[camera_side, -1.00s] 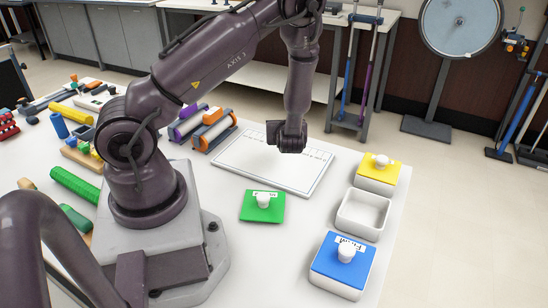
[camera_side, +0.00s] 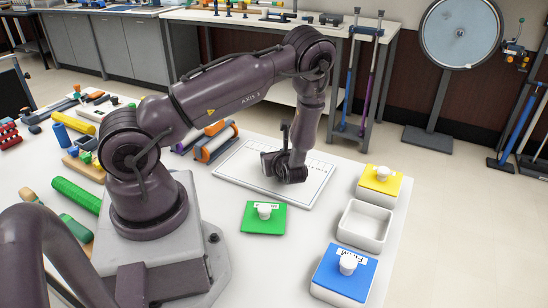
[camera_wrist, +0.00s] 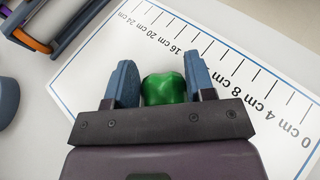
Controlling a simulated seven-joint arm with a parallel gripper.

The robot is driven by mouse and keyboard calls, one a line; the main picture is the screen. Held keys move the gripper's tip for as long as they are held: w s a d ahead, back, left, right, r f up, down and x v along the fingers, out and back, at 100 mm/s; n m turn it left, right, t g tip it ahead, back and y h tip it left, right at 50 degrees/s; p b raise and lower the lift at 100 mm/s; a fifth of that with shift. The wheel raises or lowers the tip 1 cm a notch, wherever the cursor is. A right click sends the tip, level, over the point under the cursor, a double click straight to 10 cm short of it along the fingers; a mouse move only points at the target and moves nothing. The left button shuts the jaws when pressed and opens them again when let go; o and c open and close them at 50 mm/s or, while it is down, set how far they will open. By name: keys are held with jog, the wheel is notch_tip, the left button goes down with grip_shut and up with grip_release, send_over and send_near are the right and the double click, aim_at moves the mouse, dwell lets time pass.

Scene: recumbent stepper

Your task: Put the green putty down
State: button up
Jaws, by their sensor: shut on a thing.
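The green putty (camera_wrist: 165,89) shows in the wrist view as a glossy lump squeezed between the two blue-grey fingers of my gripper (camera_wrist: 161,80). My gripper is shut on it. In the side view my gripper (camera_side: 283,172) is low over the white measuring board (camera_side: 240,163), and the putty is hidden there. The board's centimetre scale (camera_wrist: 232,66) runs past the fingers in the wrist view. I cannot tell whether the putty touches the board.
A green lid (camera_side: 258,222) with a white knob lies in front of the board. An open white tub (camera_side: 362,237) stands at right between the yellow-lidded tub (camera_side: 380,190) and the blue-lidded tub (camera_side: 339,279).

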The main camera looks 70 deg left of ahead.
jog(key=o, duration=1)
jog(key=shift+f, duration=0.1)
